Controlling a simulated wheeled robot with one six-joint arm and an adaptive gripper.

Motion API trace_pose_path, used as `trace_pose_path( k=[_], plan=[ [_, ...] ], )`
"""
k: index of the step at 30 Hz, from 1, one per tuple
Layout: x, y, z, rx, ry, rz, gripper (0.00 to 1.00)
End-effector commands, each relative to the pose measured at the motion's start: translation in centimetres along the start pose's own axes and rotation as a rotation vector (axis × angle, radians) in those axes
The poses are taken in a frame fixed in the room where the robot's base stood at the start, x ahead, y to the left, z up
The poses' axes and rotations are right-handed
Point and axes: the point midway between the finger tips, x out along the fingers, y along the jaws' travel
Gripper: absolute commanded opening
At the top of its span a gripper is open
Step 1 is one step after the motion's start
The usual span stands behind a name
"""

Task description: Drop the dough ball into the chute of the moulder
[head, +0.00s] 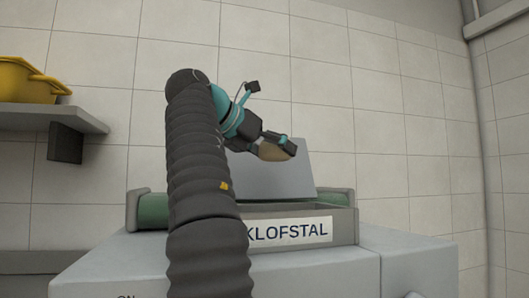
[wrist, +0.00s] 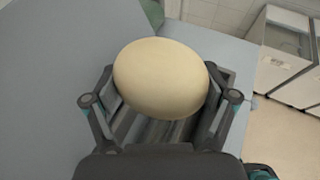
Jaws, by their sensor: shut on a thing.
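The dough ball (wrist: 161,78) is pale, smooth and rounded. My gripper (wrist: 161,92) is shut on it, with one finger on each side in the wrist view. In the head view my gripper (head: 283,147) holds the dough ball (head: 273,152) up above the moulder (head: 345,226), in front of its upright grey plate (head: 300,170). The moulder has a label reading "KLOFSTAL" and green rollers at its sides. In the wrist view part of the chute (wrist: 150,131) shows below the dough; the dough and fingers hide the rest.
A shelf (head: 50,116) with a yellow container (head: 30,80) is on the left wall. The grey machine top (head: 400,250) is clear at the right. White cabinets (wrist: 288,50) stand at the right in the wrist view.

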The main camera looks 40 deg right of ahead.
Motion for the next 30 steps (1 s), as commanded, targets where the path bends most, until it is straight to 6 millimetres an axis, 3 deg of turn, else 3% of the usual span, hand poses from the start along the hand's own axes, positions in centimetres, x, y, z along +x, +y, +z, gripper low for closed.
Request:
trace_pose_path(
  k=[11,30],
  plan=[
    [0.5,-0.1,-1.2,-0.001,-0.001,-0.001,0.44],
    [2.1,0.0,-5.2,0.001,0.0,0.001,0.44]
  ],
)
